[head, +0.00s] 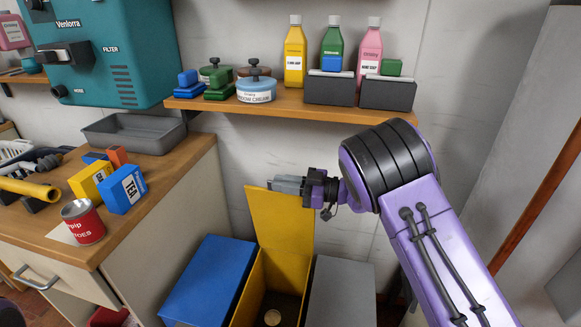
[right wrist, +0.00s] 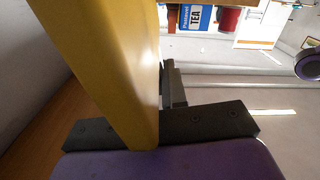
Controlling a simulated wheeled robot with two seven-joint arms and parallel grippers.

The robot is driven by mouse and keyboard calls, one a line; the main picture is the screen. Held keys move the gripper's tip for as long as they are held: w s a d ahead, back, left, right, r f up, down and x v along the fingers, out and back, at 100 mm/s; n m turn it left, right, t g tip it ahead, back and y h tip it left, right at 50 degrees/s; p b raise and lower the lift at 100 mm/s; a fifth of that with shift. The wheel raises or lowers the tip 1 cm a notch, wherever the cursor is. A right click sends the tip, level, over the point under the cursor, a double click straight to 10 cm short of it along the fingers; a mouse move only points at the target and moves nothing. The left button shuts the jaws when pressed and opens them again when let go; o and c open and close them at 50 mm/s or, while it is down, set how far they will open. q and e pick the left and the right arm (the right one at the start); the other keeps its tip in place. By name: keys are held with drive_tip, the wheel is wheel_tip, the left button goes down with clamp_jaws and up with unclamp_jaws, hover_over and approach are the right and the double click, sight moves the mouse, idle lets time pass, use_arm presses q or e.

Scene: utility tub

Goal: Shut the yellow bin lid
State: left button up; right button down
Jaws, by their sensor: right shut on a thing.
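The yellow bin (head: 255,295) stands on the floor between a blue bin and a grey bin. Its yellow lid (head: 282,222) stands open, about upright, at the back of the bin. A small round pale thing (head: 272,317) lies inside the bin. My right gripper (head: 288,185) is at the top edge of the lid and shut on it. In the right wrist view the lid (right wrist: 105,60) runs up between the fingers and fills much of the left half. My left gripper is not in view.
The blue bin (head: 208,283) and the grey bin (head: 340,290) flank the yellow one, both with closed tops. A wooden counter (head: 150,190) with boxes and a can stands at left. A shelf (head: 290,107) with bottles hangs above my right gripper.

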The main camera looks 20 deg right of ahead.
drive_tip(key=s+a+f+n+b, duration=0.2)
drive_tip(key=s+a+f+n, duration=0.1)
drive_tip(key=s+a, duration=0.2)
drive_tip(key=shift+s, duration=0.8)
drive_tip(key=c, duration=1.2)
unclamp_jaws()
drive_tip(key=shift+c, duration=0.2)
drive_tip(key=b+v, duration=0.2)
drive_tip(key=v, duration=0.8)
drive_tip(key=shift+s+d, duration=0.25)
drive_tip(key=shift+r, duration=0.15)
